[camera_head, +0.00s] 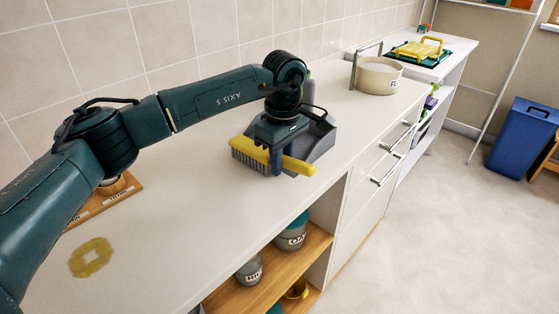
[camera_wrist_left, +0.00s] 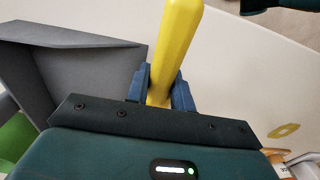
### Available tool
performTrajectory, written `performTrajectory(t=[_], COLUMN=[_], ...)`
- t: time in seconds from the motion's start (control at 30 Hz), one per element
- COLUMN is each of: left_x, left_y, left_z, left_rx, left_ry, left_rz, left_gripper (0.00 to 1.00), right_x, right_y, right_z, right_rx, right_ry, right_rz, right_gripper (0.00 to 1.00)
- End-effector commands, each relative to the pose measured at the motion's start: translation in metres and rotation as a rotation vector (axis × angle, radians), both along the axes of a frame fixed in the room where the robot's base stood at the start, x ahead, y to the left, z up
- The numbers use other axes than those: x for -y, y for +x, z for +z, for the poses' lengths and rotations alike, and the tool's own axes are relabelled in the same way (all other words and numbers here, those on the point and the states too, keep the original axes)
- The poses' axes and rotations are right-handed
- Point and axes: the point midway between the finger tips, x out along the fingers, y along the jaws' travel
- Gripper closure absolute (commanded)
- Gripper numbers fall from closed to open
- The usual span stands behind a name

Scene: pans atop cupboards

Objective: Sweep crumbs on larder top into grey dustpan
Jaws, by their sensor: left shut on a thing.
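My left gripper (camera_head: 277,163) is shut on the yellow handle of a brush (camera_head: 298,164), low over the pale larder top (camera_head: 190,200). The brush's grey bristles show at its left end in the head view. The grey dustpan (camera_head: 322,136) is just behind and right of the gripper, partly hidden by it. In the left wrist view the yellow handle (camera_wrist_left: 178,40) runs between the blue fingers, and the dustpan (camera_wrist_left: 85,75) lies to the left. I cannot make out any crumbs. My right gripper is not in view.
A wooden board (camera_head: 108,200) is partly behind my arm. A cream pot (camera_head: 378,76) stands farther back. Jars (camera_head: 291,237) sit on open shelves below. A blue bin (camera_head: 522,138) stands on the floor.

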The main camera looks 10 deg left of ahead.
Motion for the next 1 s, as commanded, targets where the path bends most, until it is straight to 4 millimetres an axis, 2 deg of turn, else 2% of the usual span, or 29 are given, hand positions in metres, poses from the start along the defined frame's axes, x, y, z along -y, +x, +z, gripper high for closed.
performTrajectory(t=[0.03, 1.0], left_x=[0.002, 0.020], left_y=[0.003, 0.036], left_z=[0.001, 0.003], left_rx=[0.002, 0.002], left_ry=[0.000, 0.000], left_rz=[-0.001, -0.001], left_gripper=[1.00, 1.00], right_x=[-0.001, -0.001], right_y=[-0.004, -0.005], right_z=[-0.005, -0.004], right_rx=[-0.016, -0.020], right_ry=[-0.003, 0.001], right_rz=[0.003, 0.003], right_gripper=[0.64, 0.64])
